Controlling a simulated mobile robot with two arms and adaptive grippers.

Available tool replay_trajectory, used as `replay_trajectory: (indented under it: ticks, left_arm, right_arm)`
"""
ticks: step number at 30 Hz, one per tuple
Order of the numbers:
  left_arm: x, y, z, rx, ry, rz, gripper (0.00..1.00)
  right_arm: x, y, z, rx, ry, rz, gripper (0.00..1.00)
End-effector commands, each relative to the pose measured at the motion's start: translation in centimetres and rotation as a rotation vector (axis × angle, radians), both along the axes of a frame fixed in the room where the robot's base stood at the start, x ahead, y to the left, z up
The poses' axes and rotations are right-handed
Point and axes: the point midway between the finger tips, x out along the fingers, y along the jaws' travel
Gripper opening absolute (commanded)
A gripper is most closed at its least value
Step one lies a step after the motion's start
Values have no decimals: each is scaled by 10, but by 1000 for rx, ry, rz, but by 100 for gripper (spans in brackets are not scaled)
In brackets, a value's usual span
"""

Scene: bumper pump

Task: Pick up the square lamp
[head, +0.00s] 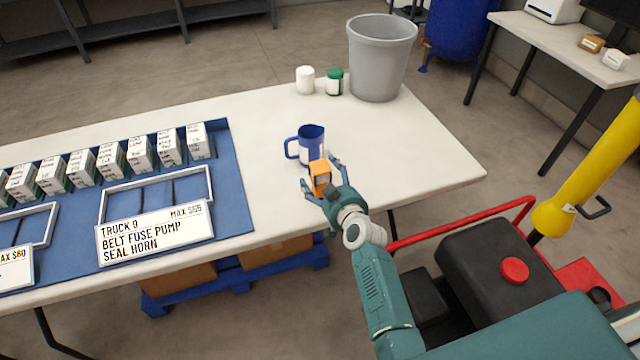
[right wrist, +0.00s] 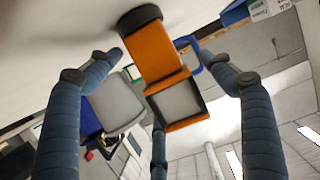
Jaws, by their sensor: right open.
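The square lamp (head: 320,176) is a small orange block with a pale square face, near the right end of the white table. In the right wrist view the lamp (right wrist: 153,58) shows its orange body, dark round base and grey square lens. My right gripper (head: 321,171) is open, with its fingers spread on either side of the lamp. The wrist view shows gaps between the lamp and the side fingers. The base appears to rest on the table top. My left gripper is not in view.
A blue mug (head: 311,143) stands just behind the lamp, close to the fingers. A grey bin (head: 380,60), a white jar (head: 305,80) and a green jar (head: 334,83) stand farther back. A blue mat (head: 232,180) with several boxes and sign frames lies left. Table right of the lamp is clear.

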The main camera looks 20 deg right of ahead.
Motion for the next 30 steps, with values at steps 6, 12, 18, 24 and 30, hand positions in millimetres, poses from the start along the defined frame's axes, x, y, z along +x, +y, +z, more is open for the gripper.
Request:
replay_trajectory:
  ticks: [6,12,18,24,30]
  left_arm:
    - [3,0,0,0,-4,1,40]
    - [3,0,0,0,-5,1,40]
    - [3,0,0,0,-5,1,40]
    - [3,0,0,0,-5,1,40]
    - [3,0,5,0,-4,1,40]
  right_arm:
    - [5,0,-2,0,0,-1,80]
    - [5,0,-2,0,0,0,56]
    - [5,0,-2,-1,1,-1,19]
    - [5,-1,-1,-1,-2,-1,18]
    - [6,-1,5,-1,-2,-1,18]
